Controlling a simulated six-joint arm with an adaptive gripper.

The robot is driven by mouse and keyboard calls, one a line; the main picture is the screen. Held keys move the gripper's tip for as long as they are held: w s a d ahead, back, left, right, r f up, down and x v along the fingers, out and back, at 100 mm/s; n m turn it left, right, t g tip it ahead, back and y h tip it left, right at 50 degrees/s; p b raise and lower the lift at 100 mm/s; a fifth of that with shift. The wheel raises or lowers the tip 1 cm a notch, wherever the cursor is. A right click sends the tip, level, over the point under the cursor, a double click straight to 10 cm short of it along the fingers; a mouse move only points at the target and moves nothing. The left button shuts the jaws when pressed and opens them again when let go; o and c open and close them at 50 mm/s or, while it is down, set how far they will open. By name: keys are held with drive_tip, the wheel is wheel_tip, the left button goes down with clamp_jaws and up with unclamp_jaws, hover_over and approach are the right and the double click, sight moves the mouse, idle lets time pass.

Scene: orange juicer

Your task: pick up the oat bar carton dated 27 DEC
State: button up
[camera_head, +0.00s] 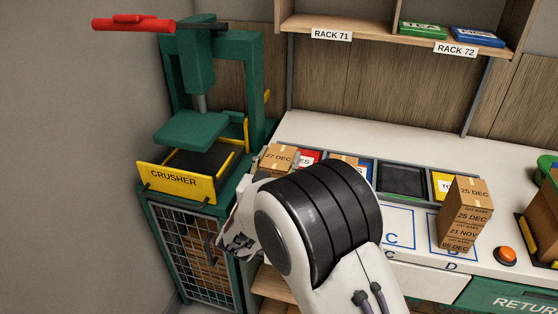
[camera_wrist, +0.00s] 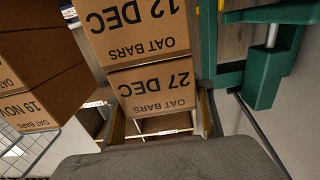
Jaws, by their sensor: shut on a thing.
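The oat bar carton dated 27 DEC (camera_wrist: 152,88) is brown cardboard and sits between my gripper's two fingers (camera_wrist: 161,100) in the wrist view. My gripper is shut on it. Its label reads upside down there. A carton dated 12 DEC (camera_wrist: 137,30) shows directly against it in that view; I cannot tell whether they touch. In the head view a 27 DEC label shows on a carton (camera_head: 278,156) beside the crusher, behind my wrist.
The green crusher (camera_head: 190,130) with its yellow tray stands close on the left. A stack of dated cartons (camera_head: 466,215) stands at right, near an orange button (camera_head: 506,254). Bins line the counter's back. A 19 NOV carton (camera_wrist: 30,105) is beside my gripper in the wrist view.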

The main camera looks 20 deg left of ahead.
sight(279, 156)
drive_tip(key=shift+r, duration=5)
